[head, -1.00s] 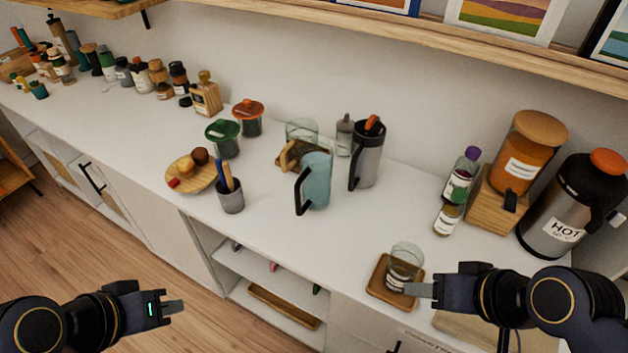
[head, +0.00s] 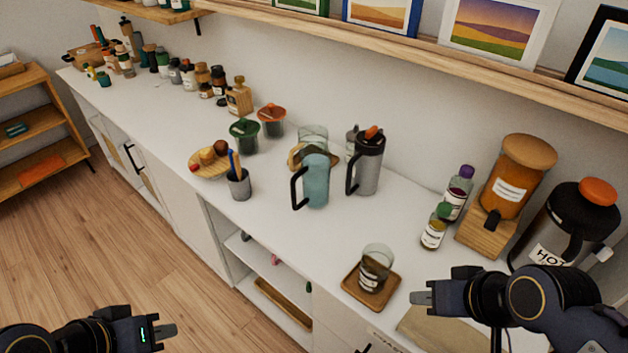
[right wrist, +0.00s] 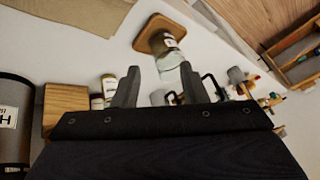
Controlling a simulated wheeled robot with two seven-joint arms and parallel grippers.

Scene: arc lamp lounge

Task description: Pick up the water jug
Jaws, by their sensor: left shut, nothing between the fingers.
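A light blue jug (head: 316,182) with a black handle stands upright on the white counter in the head view. Behind it to the right stands a grey jug (head: 367,165) with a black handle and an orange-topped lid. Which one is the water jug is not marked. My left gripper (head: 170,331) is shut and empty, low over the floor in front of the cabinets, far from both jugs. My right gripper (head: 420,298) is over the counter's front right, well short of the jugs. In the right wrist view its fingers (right wrist: 158,88) are apart with nothing between them.
A labelled glass (head: 375,268) on a wooden coaster (head: 360,292) stands left of my right gripper. Two small bottles (head: 433,232), an orange canister (head: 510,180) and a HOT dispenser (head: 560,225) stand right. A pen cup (head: 239,186) is left of the blue jug. A shelf hangs above.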

